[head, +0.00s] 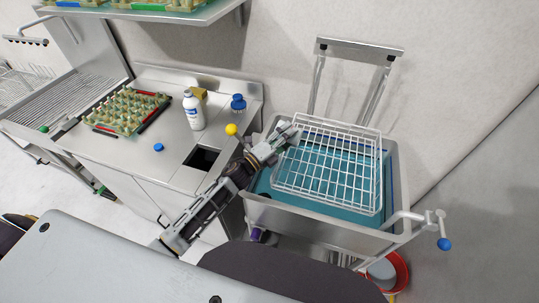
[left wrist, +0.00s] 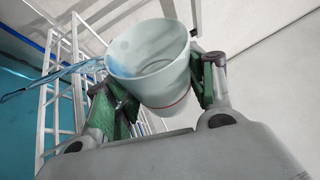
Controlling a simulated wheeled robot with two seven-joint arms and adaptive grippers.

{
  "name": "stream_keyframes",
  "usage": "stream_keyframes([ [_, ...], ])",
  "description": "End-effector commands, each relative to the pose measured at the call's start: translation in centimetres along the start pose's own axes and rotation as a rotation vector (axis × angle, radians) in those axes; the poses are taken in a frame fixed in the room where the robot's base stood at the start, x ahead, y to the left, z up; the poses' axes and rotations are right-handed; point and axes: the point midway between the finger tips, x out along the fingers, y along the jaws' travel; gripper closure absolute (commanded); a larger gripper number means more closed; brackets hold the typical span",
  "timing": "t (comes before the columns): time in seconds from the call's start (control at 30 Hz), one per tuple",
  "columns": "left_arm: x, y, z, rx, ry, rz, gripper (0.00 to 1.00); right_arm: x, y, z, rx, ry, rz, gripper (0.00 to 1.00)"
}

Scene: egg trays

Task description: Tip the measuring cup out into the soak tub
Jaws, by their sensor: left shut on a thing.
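The soak tub (head: 324,229) is a steel basin on the right in the head view, with teal liquid inside. A white wire basket (head: 335,165) sits over it. My left gripper (head: 279,143) is above the tub's left part, beside the basket. In the left wrist view, my left gripper (left wrist: 160,88) is shut on the measuring cup (left wrist: 158,75), a pale cup with a red line. The cup looks tilted, and a pale blue translucent streak runs left from its rim. The cup's contents are not clear. My right gripper is not in view.
A steel counter (head: 128,153) at left holds an egg tray (head: 127,110), a white bottle (head: 193,110), a blue bottle (head: 238,103) and a loose blue cap (head: 158,147). A yellow ball (head: 232,129) shows near my arm. A red bucket (head: 400,272) stands at lower right.

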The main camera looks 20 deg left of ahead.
Motion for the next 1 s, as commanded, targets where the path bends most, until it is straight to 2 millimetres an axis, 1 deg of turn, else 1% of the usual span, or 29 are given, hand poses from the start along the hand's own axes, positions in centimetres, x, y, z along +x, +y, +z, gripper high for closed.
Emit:
stream_keyframes([
  [0.7,0.0,-0.3,0.4,-0.077,-0.022,-0.033,0.72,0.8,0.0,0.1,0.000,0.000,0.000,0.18],
  [1.0,-0.2,0.2,0.4,-0.124,-0.036,-0.052,0.72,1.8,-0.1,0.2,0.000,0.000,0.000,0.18],
])
